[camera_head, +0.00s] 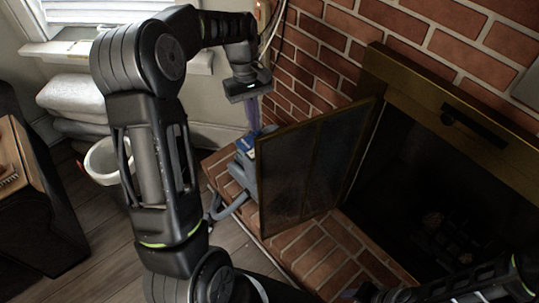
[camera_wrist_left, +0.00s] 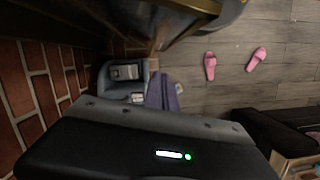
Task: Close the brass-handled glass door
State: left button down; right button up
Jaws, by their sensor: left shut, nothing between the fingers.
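The glass door (camera_head: 290,175) has a dark pane in a brass frame. It stands open, swung out over the brick hearth from the left side of the dark fireplace opening. I cannot make out its handle. My left gripper (camera_head: 251,98) is above and left of the door's free edge, apart from it in the picture. It is shut and empty; its fingers are hard to make out. In the left wrist view a brass edge (camera_wrist_left: 153,42), probably the door's, shows at the top.
A blue-grey vacuum cleaner (camera_head: 244,172) stands on the hearth (camera_head: 325,255) behind the door's free edge. The brick wall (camera_head: 320,45) is behind. A white bucket (camera_head: 104,161) is at the left. Pink slippers (camera_wrist_left: 256,59) lie on the open wooden floor.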

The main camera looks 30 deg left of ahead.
aim_at(265, 160)
pick_arm(q)
jog(key=shift+s+d+f+p, duration=0.2)
jog(key=shift+s+d+f, duration=0.55)
jog(key=shift+f, duration=0.85)
jog(key=shift+s+d+f+p, duration=0.25)
jog(key=shift+s+d+f, duration=0.15)
jog(key=shift+d+f, duration=1)
jog(key=shift+s+d+f+p, duration=0.2)
jog(key=shift+s+d+f, duration=0.4)
jog(key=shift+f, duration=1.25)
